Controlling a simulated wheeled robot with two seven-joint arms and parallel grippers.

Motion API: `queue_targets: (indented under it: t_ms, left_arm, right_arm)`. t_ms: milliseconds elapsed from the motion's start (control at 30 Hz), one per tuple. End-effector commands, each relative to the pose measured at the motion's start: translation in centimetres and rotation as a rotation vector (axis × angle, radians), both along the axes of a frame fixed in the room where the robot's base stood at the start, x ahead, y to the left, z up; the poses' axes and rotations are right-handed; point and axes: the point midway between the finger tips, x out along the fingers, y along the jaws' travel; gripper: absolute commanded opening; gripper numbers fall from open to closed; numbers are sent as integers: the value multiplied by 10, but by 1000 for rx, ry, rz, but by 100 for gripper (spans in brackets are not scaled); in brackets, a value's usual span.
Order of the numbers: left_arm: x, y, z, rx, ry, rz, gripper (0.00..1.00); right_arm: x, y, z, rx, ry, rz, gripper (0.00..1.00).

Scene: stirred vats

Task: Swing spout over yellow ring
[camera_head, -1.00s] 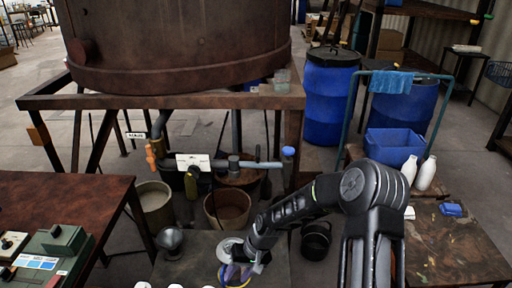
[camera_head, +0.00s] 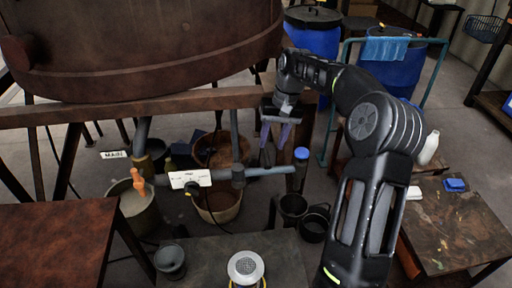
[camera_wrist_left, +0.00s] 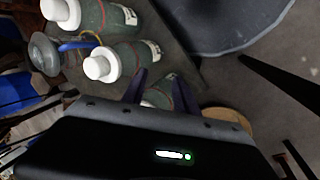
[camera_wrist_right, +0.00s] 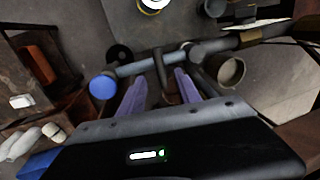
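The spout (camera_head: 268,172) is a grey-blue horizontal pipe below the rusty vat, with a blue cap (camera_head: 301,153) at its right end. It also crosses the right wrist view (camera_wrist_right: 137,67). The yellow ring (camera_head: 246,284) shows partly under a round grey strainer-like disc at the bottom of the head view, left of my right arm. In the right wrist view the ring (camera_wrist_right: 152,11) is at the top edge. My right gripper (camera_head: 274,148) is open and empty, fingers pointing down beside the pipe near the capped end; contact cannot be told. My left gripper (camera_wrist_left: 158,85) is open, seen only in its wrist view.
A valve with an orange handle (camera_head: 138,181) and a white plate (camera_head: 190,179) sit left on the pipe. Buckets (camera_head: 219,203) stand below. Green bottles with white caps (camera_wrist_left: 120,60) lie ahead of my left gripper. A worktable (camera_head: 50,245) is at left.

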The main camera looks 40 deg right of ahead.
Motion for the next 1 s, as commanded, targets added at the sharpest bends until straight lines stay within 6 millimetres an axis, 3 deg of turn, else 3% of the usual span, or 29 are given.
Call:
queue_targets:
  t_ms: [467,800,1000]
  left_arm:
    - [-1,0,1,0,2,-1,35]
    - [-1,0,9,2,4,1,35]
    - [-2,1,11,3,5,1,35]
  right_arm:
    - [0,2,-8,2,3,1,40]
    - [4,10,-56,3,4,2,40]
    - [7,13,-75,1,1,-1,40]
